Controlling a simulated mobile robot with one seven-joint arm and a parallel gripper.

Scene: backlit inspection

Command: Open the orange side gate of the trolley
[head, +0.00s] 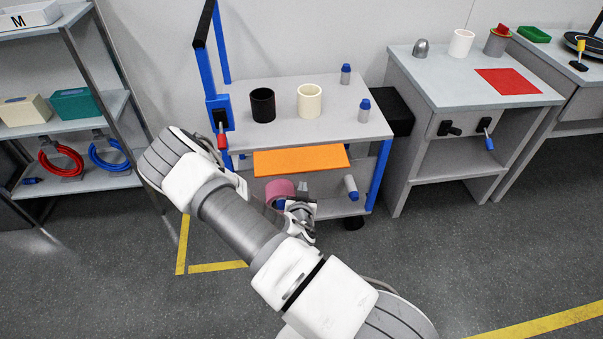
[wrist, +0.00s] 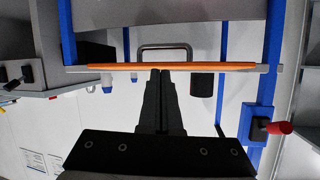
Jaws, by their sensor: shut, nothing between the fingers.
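The trolley (head: 335,132) has a grey top deck and blue posts. Its orange side gate (head: 300,160) sticks out from the front deck edge, face up. The wrist view, upside down, shows the gate (wrist: 110,66) nearly edge-on, about level with the deck. A grey U-shaped handle (wrist: 165,48) shows on the gate's underside. My gripper (wrist: 160,72) is shut and empty; its fingertips overlap the gate's edge and lie near the handle. Whether they touch is unclear. In the head view my arm hides most of the gripper. A red-gripped lever (head: 222,141) is on the left blue post.
A black cup (head: 263,105), a cream cup (head: 309,100) and two blue-capped bottles stand on the deck. A pink roll (head: 280,189) lies on the lower shelf. A grey workbench (head: 440,90) stands right, a shelf rack (head: 95,106) left. Floor at front right is clear.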

